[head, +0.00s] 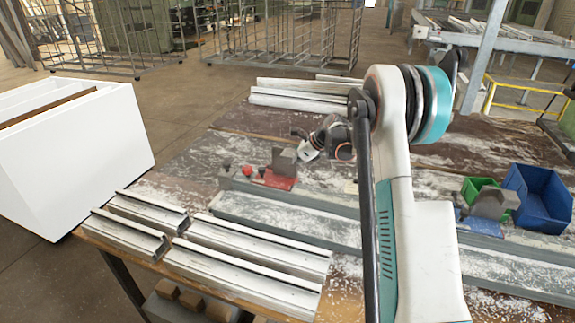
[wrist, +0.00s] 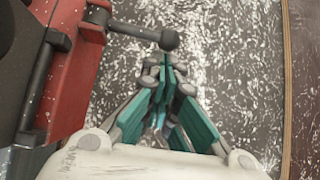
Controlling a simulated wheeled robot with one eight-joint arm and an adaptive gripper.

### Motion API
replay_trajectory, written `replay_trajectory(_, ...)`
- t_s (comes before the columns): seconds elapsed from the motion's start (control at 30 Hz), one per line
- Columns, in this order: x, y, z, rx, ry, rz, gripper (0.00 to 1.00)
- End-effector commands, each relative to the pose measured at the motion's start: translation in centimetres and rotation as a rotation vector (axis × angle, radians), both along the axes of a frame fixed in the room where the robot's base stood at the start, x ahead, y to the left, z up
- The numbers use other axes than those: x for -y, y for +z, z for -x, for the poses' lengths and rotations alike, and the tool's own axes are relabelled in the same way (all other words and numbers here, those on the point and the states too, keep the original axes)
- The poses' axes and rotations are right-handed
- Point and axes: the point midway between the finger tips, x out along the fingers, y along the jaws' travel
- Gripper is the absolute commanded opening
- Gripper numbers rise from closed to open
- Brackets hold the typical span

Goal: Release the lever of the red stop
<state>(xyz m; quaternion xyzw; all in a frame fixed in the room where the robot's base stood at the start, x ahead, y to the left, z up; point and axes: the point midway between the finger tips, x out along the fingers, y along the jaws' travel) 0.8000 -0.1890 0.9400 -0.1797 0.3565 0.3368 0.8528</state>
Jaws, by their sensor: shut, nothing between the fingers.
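The red stop (head: 279,182) sits on the grey rail of the bench, with a grey upright block on it. In the wrist view its red body (wrist: 78,88) fills the left side. In the head view my wrist is just right of the stop, and the fingertips are hard to make out.
Metal profiles (head: 245,268) lie at the front left, more (head: 300,95) at the back. A blue stop (head: 478,224), a green bin (head: 476,187) and a blue bin (head: 541,205) are right. A white cabinet (head: 75,150) stands left.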

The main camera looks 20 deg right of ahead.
Motion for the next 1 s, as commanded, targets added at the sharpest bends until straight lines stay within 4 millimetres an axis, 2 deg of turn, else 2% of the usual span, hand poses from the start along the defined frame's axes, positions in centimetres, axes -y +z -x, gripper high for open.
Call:
replay_trajectory(0.77,0.0,1.0,0.0,0.1,0.001,0.101,0.0)
replay_trajectory(1.0,0.0,1.8,0.0,0.18,0.0,0.18,0.0)
